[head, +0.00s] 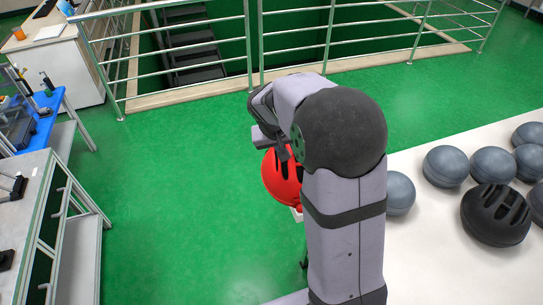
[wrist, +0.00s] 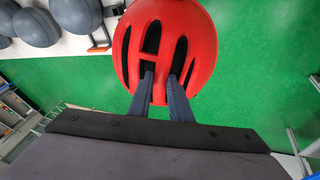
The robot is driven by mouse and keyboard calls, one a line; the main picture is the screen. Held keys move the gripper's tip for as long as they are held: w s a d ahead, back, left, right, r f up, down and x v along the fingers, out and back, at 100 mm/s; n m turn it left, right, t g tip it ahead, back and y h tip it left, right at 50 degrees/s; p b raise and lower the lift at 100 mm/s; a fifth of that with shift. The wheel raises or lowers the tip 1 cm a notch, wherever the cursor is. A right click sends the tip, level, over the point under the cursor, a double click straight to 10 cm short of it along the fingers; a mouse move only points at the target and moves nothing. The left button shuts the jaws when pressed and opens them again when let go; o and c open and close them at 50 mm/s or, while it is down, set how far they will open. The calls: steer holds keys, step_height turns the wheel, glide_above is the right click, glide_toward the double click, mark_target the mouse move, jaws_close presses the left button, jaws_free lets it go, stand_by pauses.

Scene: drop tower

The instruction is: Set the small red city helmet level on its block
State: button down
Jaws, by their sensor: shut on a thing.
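The red helmet (head: 283,182) hangs at my gripper (head: 283,152) in the head view, left of my arm, which hides its right part. In the wrist view the helmet (wrist: 194,35) fills the top centre, its vented shell facing the camera. The two fingers of my gripper (wrist: 161,82) reach into vents on either side of a red rib and are shut on it. A small pale piece shows just below the helmet in the head view; I cannot tell whether it is the block or whether the helmet touches it.
A white table (head: 440,250) at the right holds several grey balls (head: 446,166) and a black helmet (head: 496,215). Metal railings (head: 330,45) run along the back. A grey bench (head: 25,215) stands at the left. Green floor (head: 180,200) lies open between.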

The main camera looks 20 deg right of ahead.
steer(key=s+d+f+n+p, duration=0.1)
steer(key=s+d, duration=0.2)
steer(key=d, duration=1.2)
steer(key=s+d+f+n+p, duration=0.1)
steer(key=s+d, duration=0.2)
steer(key=d, duration=1.2)
steer(key=s+d+f+n+b, duration=0.1)
steer(key=s+d+f+b, duration=0.1)
steer(key=s+d+f, duration=0.2)
steer(key=shift+s+f+y, duration=0.25)
steer(key=shift+s+y, duration=0.15)
steer(key=shift+s, duration=0.1)
steer(key=shift+a+f+b, duration=0.1)
steer(key=shift+f+b, duration=0.05)
steer(key=shift+b, duration=0.15)
steer(key=shift+f+b, duration=1.7)
steer(key=shift+f, duration=1.15)
